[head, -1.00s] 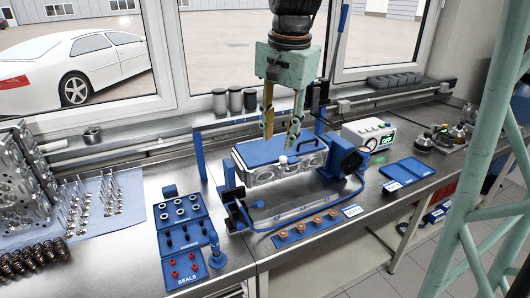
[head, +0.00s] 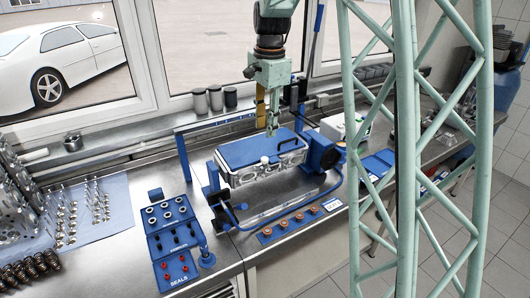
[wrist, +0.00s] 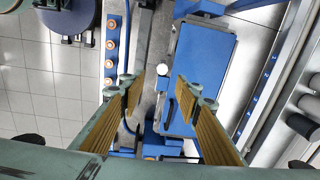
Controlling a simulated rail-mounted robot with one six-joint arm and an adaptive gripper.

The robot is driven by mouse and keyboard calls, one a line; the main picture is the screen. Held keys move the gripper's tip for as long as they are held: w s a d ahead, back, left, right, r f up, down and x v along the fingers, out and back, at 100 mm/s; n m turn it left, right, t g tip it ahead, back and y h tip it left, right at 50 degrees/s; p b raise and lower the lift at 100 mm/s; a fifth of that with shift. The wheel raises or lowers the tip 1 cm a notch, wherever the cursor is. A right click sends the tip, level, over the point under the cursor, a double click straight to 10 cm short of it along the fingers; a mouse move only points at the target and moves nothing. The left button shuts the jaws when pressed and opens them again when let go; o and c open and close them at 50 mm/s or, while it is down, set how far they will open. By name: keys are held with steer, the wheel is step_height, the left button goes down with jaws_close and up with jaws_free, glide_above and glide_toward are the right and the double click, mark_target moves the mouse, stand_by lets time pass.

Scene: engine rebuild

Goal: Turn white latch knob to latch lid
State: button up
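The white latch knob (head: 265,159) is small and round, at the front edge of the blue lid (head: 245,150). The lid lies on the silver engine block (head: 262,171). My gripper (head: 267,124) is above the lid, just over the knob and apart from it, fingers pointing down. In the wrist view the fingers of my gripper (wrist: 161,85) are spread with nothing between the tips. The knob (wrist: 162,69) shows ahead of the gap between them, beside the long edge of the blue lid (wrist: 205,75). The knob's latch angle is too small to tell.
A black handle (head: 288,143) rises from the lid. A blue motor-like unit (head: 322,150) stands at the block's right. A blue seals tray (head: 172,240) and a strip of copper-coloured rings (head: 298,218) lie in front. A blue upright post (head: 183,158) stands left.

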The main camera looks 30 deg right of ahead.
mark_target(265, 158)
steer(key=shift+w+d+f, duration=0.25)
steer(key=shift+w+d, duration=0.15)
steer(key=shift+w, duration=0.05)
steer(key=shift+f, duration=0.15)
steer(key=shift+w+f, duration=0.2)
steer(key=shift+f, duration=2.05)
steer(key=shift+w+f, duration=0.15)
steer(key=shift+f, duration=2.1)
steer(key=shift+w+f, duration=0.2)
steer(key=shift+f, duration=2.05)
steer(key=shift+c, duration=0.7)
steer(key=c, duration=0.7)
